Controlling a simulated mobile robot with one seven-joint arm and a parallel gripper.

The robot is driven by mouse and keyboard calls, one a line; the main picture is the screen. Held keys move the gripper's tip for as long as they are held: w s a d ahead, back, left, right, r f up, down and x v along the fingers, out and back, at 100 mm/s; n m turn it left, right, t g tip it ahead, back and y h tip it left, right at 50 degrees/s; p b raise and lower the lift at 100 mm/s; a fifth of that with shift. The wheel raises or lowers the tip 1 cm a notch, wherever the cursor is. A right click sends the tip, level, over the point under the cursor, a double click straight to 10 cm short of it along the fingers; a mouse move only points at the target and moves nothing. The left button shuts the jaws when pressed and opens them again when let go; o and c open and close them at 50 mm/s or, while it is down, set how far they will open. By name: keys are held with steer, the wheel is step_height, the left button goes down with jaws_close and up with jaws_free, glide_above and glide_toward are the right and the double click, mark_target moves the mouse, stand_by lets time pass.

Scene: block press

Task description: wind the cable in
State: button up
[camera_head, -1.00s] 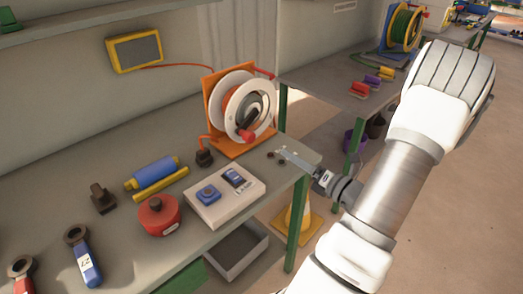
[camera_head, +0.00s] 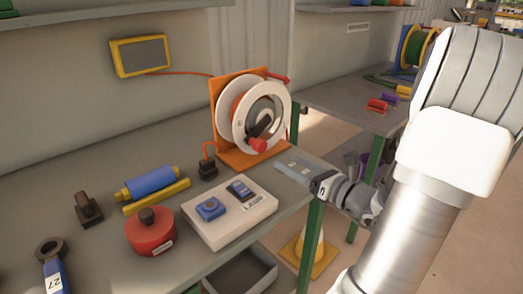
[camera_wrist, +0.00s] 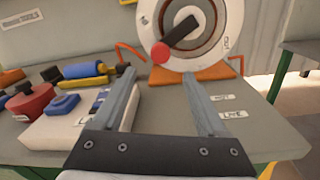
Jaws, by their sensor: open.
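The cable reel (camera_head: 236,124) has a white drum on an orange stand (camera_head: 228,154) at the back of the bench. A black crank (camera_head: 264,127) with a red knob (camera_head: 258,145) is on the drum's face; the knob points down. In the wrist view the red knob (camera_wrist: 160,52) is at the crank's lower left end. The orange cable (camera_head: 205,149) runs from the reel to a black plug (camera_head: 208,168) on the bench. My gripper (camera_head: 283,163) is open and empty, low in front of the reel. In the wrist view its fingers (camera_wrist: 158,74) point toward the reel, with the knob beyond them.
A pale switch box (camera_head: 230,224), a red canister (camera_head: 151,232) and a blue roller (camera_head: 148,184) lie left of my gripper. A yellow-framed panel (camera_head: 140,56) hangs on the wall. The bench's right edge is under my wrist; a second bench (camera_head: 345,99) stands behind.

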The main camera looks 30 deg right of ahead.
mark_target(263, 148)
steer(key=w, duration=0.3)
steer(key=w+a+b, duration=0.1)
steer(key=w, duration=0.3)
steer(key=w+a+b, duration=0.1)
steer(key=w, duration=0.3)
jaws_close()
stand_by(1.1)
